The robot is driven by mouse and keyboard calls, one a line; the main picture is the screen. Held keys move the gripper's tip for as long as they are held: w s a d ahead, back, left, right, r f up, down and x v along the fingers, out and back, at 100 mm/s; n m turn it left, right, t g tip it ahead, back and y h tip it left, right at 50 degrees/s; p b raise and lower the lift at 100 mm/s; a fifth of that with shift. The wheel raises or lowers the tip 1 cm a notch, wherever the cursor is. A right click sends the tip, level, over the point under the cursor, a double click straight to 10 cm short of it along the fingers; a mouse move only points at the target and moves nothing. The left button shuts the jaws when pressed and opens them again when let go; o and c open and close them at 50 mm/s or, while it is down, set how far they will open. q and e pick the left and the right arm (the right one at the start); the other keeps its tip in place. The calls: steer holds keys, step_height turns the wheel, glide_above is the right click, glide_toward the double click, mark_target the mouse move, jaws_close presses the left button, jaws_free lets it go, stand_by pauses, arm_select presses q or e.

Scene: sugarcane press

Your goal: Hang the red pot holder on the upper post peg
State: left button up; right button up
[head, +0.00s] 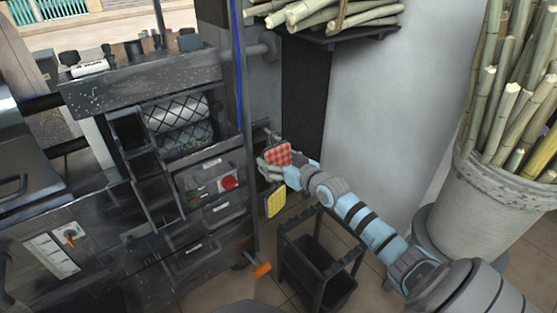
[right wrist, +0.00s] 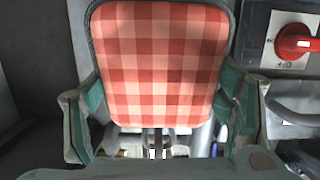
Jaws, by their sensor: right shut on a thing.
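The red checked pot holder (head: 278,153) is held in my right gripper (head: 272,165), upright beside the dark post (head: 251,120). In the right wrist view the pot holder (right wrist: 160,60) fills the upper middle, with the gripper's fingers on both sides of its lower part. The upper post peg (head: 270,132) sticks out just above the pot holder in the head view. I cannot tell whether they touch, and the pot holder's loop does not show. A yellow pot holder (head: 276,200) hangs lower on the post. My left gripper is not in view.
The press (head: 150,90) with its rollers and trays stands left of the post. A red switch (right wrist: 296,42) is close on the right in the wrist view. A black cart (head: 318,265) stands below my right arm. A cane-filled bin (head: 495,205) stands at right.

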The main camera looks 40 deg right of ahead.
steer(key=o, duration=1.2)
steer(key=shift+c, duration=0.2)
steer(key=shift+s, duration=0.2)
steer(key=v, duration=0.7)
steer(key=shift+s, duration=0.1)
